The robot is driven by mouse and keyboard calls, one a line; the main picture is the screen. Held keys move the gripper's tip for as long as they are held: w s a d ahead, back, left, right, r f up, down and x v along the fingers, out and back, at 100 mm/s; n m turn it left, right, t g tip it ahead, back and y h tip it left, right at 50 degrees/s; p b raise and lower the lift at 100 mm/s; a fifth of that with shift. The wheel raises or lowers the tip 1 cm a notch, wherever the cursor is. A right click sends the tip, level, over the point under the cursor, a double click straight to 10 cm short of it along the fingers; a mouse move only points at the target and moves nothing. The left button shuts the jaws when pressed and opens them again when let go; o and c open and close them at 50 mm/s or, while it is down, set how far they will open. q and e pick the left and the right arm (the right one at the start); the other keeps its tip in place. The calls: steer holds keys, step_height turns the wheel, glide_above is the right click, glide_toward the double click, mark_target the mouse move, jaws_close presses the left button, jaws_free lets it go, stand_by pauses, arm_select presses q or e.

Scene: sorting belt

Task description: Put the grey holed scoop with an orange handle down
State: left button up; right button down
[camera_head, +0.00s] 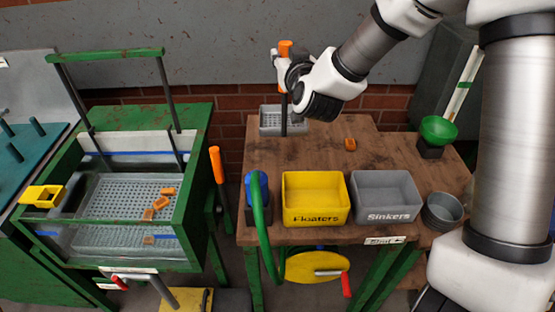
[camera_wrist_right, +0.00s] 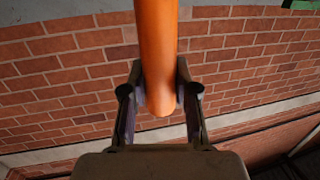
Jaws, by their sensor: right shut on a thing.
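The grey holed scoop (camera_head: 270,122) is at the back left corner of the wooden table. Its dark shaft stands upright and its orange handle (camera_head: 286,48) points up. My right gripper (camera_head: 282,66) is shut on the handle. In the right wrist view the orange handle (camera_wrist_right: 157,50) sits between the two fingers of my right gripper (camera_wrist_right: 158,95). I cannot tell whether the scoop touches the tabletop or hangs just above it. My left gripper is not in view.
The wooden table (camera_head: 300,155) has clear room in its middle, with a small orange block (camera_head: 350,144). Along its front are a yellow Floaters bin (camera_head: 315,215) and a grey Sinkers bin (camera_head: 387,213). A green funnel (camera_head: 438,130) is at right; a green-framed water tank (camera_head: 190,220) stands left.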

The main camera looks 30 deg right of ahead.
steer(key=b, duration=0.6)
glide_above(285, 120)
steer(key=f, duration=0.6)
steer(key=shift+w+d+f, duration=0.15)
steer(key=shift+w+f, duration=0.05)
steer(key=shift+w, duration=0.1)
step_height(285, 120, down, 10)
steer(key=shift+w+p, duration=0.15)
steer(key=shift+p, duration=0.15)
steer(key=shift+f, duration=0.1)
steer(key=c, duration=0.9)
jaws_free()
